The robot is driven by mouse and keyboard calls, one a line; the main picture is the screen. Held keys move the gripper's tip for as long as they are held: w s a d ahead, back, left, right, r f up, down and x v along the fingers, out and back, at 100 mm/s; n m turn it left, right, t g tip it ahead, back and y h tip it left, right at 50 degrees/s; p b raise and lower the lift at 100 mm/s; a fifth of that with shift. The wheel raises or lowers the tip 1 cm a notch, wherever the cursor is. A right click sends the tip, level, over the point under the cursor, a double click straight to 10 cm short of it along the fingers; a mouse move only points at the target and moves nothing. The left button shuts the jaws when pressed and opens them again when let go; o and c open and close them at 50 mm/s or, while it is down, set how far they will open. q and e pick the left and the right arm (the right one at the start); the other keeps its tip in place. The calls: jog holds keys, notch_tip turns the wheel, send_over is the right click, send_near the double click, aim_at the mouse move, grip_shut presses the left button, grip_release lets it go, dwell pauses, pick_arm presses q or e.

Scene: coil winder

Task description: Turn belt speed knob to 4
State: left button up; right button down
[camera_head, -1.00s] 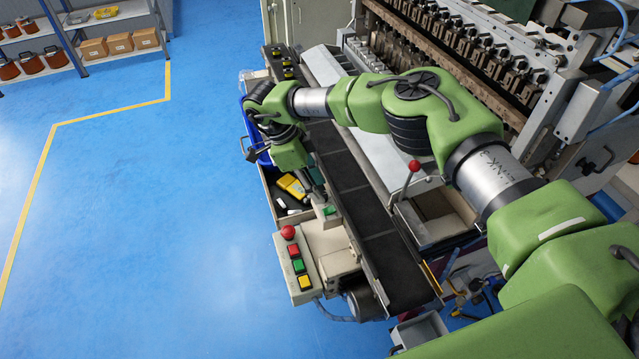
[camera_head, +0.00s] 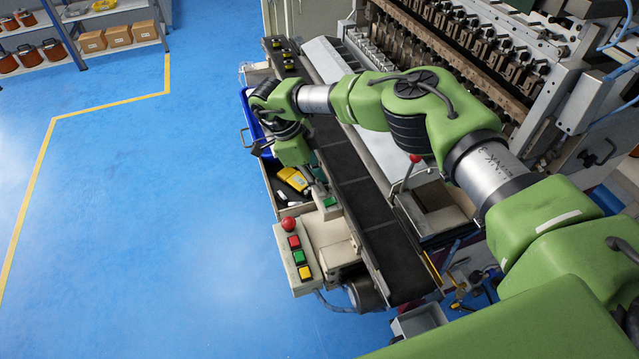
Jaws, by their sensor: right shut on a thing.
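My right gripper (camera_head: 318,188) points down at a small beige control box (camera_head: 331,213) with a green button, beside the conveyor belt. Its fingers are shut at the top of this box, around the belt speed knob. The knob itself is hidden by the fingers, and its setting cannot be read. The black conveyor belt (camera_head: 371,206) runs just right of the gripper. My left gripper is not in view.
A panel with a red knob-shaped button (camera_head: 288,223) and several square buttons stands nearer. A drawer with a yellow tool (camera_head: 293,179) is open left of the belt. A blue bin (camera_head: 254,119) and a red-tipped lever (camera_head: 414,158) are close to my arm. Blue floor at left is clear.

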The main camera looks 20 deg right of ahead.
jog(key=m+b, duration=0.2)
jog(key=b, duration=0.1)
jog(key=shift+w+f+g+y+b, duration=0.15)
jog(key=shift+f+g+y+b, duration=0.15)
jog(key=shift+d+r+m+b, duration=0.1)
jog(key=shift+r+m+b, duration=0.3)
jog(key=shift+m, duration=0.4)
jog(key=c, duration=1.9)
grip_release()
jog(key=shift+g, duration=0.3)
jog(key=shift+v, duration=4)
